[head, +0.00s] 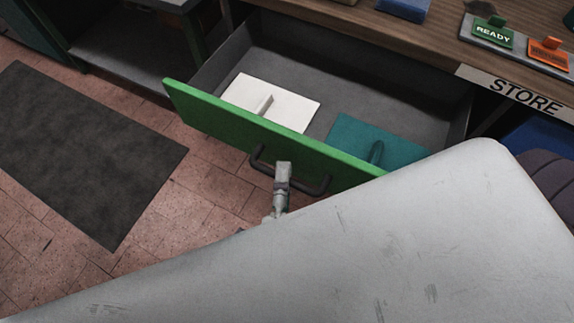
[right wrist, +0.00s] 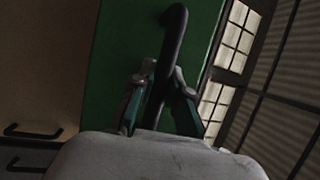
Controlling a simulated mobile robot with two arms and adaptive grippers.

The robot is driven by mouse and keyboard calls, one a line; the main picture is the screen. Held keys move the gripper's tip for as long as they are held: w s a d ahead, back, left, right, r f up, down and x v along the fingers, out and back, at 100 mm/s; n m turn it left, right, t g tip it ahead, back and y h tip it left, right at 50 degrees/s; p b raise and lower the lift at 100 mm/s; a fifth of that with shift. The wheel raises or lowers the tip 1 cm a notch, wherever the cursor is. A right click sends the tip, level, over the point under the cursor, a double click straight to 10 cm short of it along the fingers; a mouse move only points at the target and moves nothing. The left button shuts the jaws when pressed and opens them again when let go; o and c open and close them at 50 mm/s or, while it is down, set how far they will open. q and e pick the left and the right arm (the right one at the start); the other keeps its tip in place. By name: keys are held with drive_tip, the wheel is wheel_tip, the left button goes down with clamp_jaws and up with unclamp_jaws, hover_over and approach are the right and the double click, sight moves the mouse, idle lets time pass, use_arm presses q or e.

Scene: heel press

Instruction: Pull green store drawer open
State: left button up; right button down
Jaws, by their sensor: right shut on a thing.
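The green store drawer (head: 226,125) stands pulled out from under the wooden bench in the head view, its grey inside showing. My right gripper (head: 283,172) is at the dark bar handle (head: 319,188) on the drawer's front. In the right wrist view the fingers of my right gripper (right wrist: 160,98) are shut around the handle (right wrist: 175,42), with the green front (right wrist: 125,45) behind it. My left gripper is not in view.
The wooden bench top (head: 345,20) holds a green READY sign (head: 493,36), an orange sign (head: 548,52) and a blue block (head: 404,9). A STORE label (head: 515,92) is on its edge. A dark mat (head: 85,150) lies on the tiled floor at left.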

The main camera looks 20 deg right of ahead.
drive_tip(key=c, duration=1.1)
unclamp_jaws()
drive_tip(key=shift+c, duration=0.2)
